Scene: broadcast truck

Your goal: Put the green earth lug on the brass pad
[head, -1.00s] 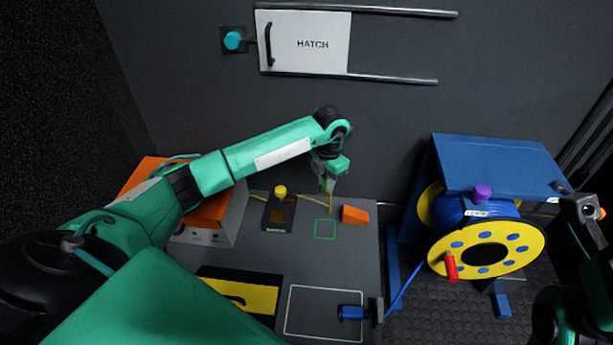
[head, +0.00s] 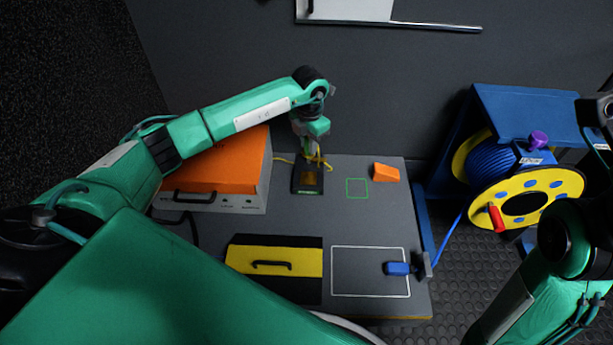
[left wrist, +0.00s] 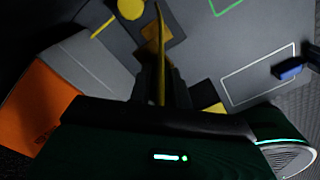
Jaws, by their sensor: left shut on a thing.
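My left gripper (head: 309,147) is shut on the green earth lug, which shows as a thin yellow-green piece (left wrist: 160,55) between the fingers in the left wrist view. The brass pad (head: 309,184) lies on a small black block (head: 308,192) directly below and in front of the gripper. The lug is over or near the pad's far side; I cannot tell whether it touches. The yellow knob (left wrist: 131,8) of the block shows in the left wrist view but is hidden behind the gripper in the head view.
An orange-topped case (head: 225,168) stands left of the block. A green outlined square (head: 357,188) and an orange wedge (head: 386,172) lie to the right. A yellow-black panel with handle (head: 272,262), a blue plug (head: 397,268) and a cable reel (head: 525,190) are nearer or further right.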

